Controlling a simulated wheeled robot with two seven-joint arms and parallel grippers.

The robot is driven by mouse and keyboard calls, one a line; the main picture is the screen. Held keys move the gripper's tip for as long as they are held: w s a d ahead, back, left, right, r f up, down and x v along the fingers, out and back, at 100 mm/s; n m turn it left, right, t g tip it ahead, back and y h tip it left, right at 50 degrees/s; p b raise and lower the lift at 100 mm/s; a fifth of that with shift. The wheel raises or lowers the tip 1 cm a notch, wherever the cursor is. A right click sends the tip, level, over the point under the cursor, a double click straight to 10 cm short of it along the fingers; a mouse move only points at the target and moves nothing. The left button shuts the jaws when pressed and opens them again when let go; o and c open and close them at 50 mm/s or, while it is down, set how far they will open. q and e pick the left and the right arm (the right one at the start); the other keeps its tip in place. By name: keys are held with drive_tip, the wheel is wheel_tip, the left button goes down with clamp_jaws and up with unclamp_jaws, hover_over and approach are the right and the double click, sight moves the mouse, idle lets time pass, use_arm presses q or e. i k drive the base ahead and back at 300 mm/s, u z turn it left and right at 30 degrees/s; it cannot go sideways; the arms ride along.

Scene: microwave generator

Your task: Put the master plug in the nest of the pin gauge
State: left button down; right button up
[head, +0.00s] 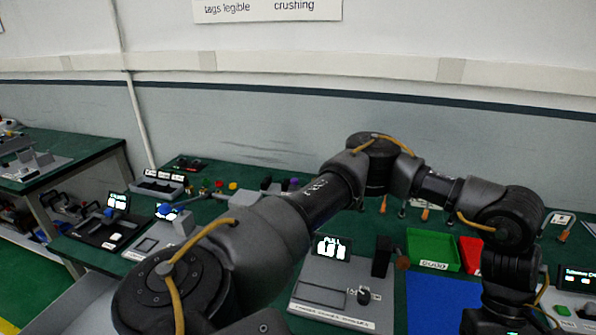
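A grey bench gauge with a lit display (333,247) stands on the green bench at the lower middle. A small dark and metal fitting (363,297) sits on its base, beside a dark upright block (382,257). The label on its front edge is too small to read, so I cannot tell if this is the pin gauge. I cannot make out the master plug or the nest for certain. My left arm crosses the view from the lower left and bends down at the right. Its wrist leaves the bottom edge, and neither gripper shows.
A green bin (433,250) and a red bin (470,252) stand behind a blue mat (440,292). Another device with a display (578,277) is at the right edge. A dark device (108,226) stands at the left. Orange-handled tools (425,214) are near the wall.

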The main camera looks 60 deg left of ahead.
sight(147, 245)
drive_tip(key=k, duration=0.95)
drive_tip(key=u, duration=1.35)
drive_tip(key=i, duration=0.5)
drive_tip(key=u, duration=0.1)
